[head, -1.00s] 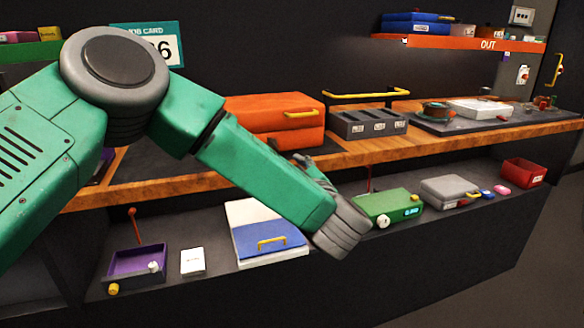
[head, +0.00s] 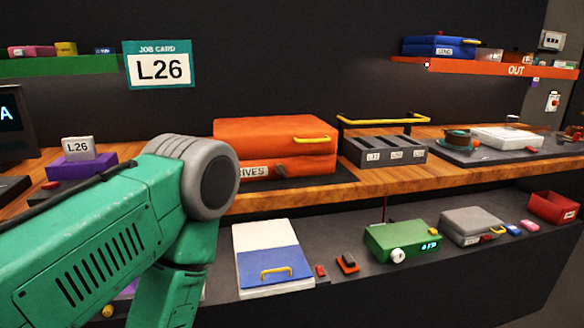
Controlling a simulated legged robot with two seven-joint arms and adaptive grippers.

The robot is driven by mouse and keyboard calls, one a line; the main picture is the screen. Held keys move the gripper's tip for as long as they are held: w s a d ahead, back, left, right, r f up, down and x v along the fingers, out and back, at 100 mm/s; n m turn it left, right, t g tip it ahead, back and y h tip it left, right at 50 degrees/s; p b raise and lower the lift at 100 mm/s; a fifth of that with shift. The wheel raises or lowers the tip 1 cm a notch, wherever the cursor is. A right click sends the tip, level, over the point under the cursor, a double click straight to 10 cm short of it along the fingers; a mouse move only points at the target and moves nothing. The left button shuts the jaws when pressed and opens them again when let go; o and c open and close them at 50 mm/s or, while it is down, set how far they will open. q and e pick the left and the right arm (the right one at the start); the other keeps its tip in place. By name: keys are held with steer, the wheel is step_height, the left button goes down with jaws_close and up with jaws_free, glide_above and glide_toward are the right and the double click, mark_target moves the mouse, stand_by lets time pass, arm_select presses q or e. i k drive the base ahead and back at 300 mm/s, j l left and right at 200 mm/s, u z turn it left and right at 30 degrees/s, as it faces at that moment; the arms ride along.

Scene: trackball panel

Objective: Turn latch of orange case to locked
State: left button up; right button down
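The orange case (head: 270,130) sits closed on the wooden bench at the middle of the head view. It has a yellow handle (head: 311,139) on the upper right of its front and a label ending in "RIVES" at the lower left. A small dark-and-red part (head: 281,168) shows on the front beside the label; I cannot tell whether it is the latch or how it is set. My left arm crosses the lower left and bends downward, hiding the label's left end. Neither gripper is in view.
A grey slotted tray (head: 383,152) stands right of the case. On the lower shelf are a white-and-blue box (head: 272,257), a green device (head: 401,241), a grey case (head: 471,225) and a red bin (head: 554,207). A purple block (head: 82,166) stands at left.

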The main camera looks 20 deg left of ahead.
mark_target(280, 169)
steer(key=i+l+u, duration=0.65)
steer(key=l, duration=0.4)
steer(key=i, duration=0.1)
